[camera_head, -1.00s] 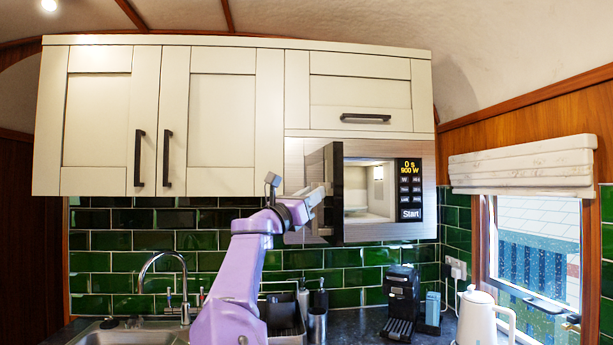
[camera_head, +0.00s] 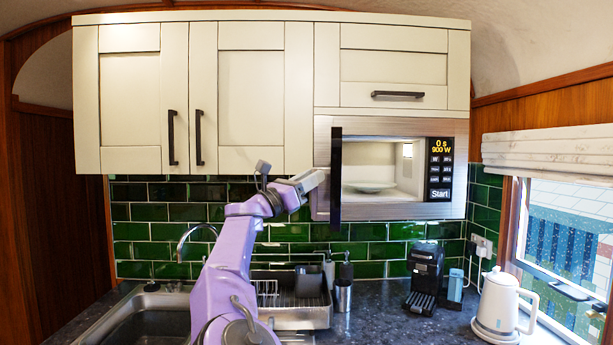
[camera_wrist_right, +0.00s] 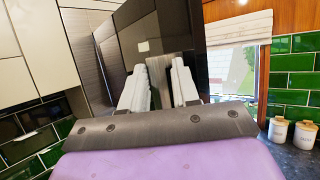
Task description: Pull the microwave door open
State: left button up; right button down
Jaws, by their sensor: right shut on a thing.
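The microwave (camera_head: 392,127) is built into the wall cabinets, and its lit interior with a glass plate (camera_head: 370,187) shows. Its dark door (camera_head: 336,160) stands swung out at the left side of the opening, seen nearly edge-on. The door's dark panel also fills the upper middle of the right wrist view (camera_wrist_right: 190,32). My right gripper (camera_head: 320,180) is at the door's left side. In the right wrist view, the two pale fingers (camera_wrist_right: 160,90) are closed around the door's handle (camera_wrist_right: 158,72). My left gripper is not in view.
Cream cabinets (camera_head: 250,95) are left of and above the microwave. Below, the counter holds a sink (camera_head: 150,318), a dish rack (camera_head: 300,312), a coffee machine (camera_head: 425,275) and a white kettle (camera_head: 497,303). The space in front of the microwave opening looks clear.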

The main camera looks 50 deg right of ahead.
jog(key=c, duration=1.1)
grip_release()
jog(key=shift+d+r, duration=0.25)
jog(key=shift+r, duration=0.15)
jog(key=shift+w+d+f, duration=0.15)
jog(key=shift+f, duration=0.35)
jog(key=shift+d, duration=0.1)
